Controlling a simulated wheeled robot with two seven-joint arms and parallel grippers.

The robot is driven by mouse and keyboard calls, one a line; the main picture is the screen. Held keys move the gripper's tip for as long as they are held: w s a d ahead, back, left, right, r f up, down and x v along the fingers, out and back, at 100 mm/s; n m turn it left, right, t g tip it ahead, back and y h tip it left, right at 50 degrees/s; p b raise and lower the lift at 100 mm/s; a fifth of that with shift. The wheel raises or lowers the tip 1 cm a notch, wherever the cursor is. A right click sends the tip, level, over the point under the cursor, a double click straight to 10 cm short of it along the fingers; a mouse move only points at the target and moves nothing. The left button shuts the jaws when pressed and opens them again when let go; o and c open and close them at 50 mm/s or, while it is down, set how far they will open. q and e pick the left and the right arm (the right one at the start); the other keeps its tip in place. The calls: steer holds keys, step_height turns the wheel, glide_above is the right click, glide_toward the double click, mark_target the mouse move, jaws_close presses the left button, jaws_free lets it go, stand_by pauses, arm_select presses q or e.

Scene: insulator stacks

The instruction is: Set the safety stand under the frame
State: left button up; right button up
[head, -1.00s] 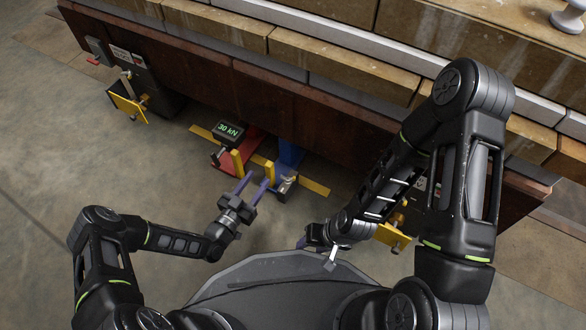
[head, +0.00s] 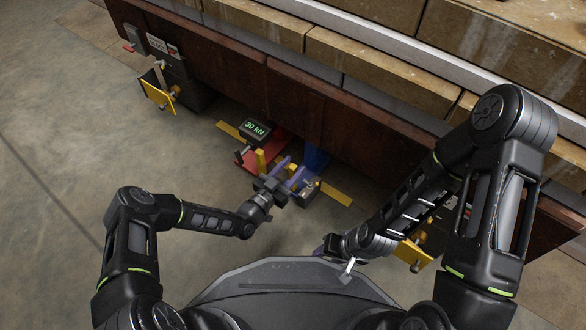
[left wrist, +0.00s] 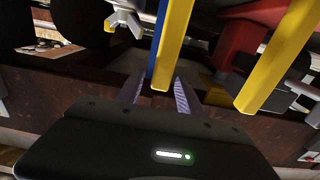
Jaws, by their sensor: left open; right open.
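The safety stand, a blue post (head: 316,158) on a low base, stands at the lower edge of the frame (head: 295,105). How far it sits under the frame is hidden. My left gripper (head: 290,169) is open just in front of it. In the left wrist view, a yellow bar with a blue side (left wrist: 172,45) hangs at the gap between my open fingers (left wrist: 158,92); contact cannot be told. A red jack (head: 277,146) with a yellow bar (head: 261,161) stands to the left. My right gripper (head: 322,249) is open and apart, low near my base.
A display (head: 256,129) reading 30 kN sits by the jack. A yellow strip (head: 336,192) lies on the floor. Dark boxes with yellow plates hang at the left (head: 158,97) and right (head: 414,255). The floor at left is clear.

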arm_select(q)
steer(key=shift+w+d, duration=0.15)
steer(key=shift+w, duration=0.05)
jaws_close()
stand_by(0.4)
stand_by(1.0)
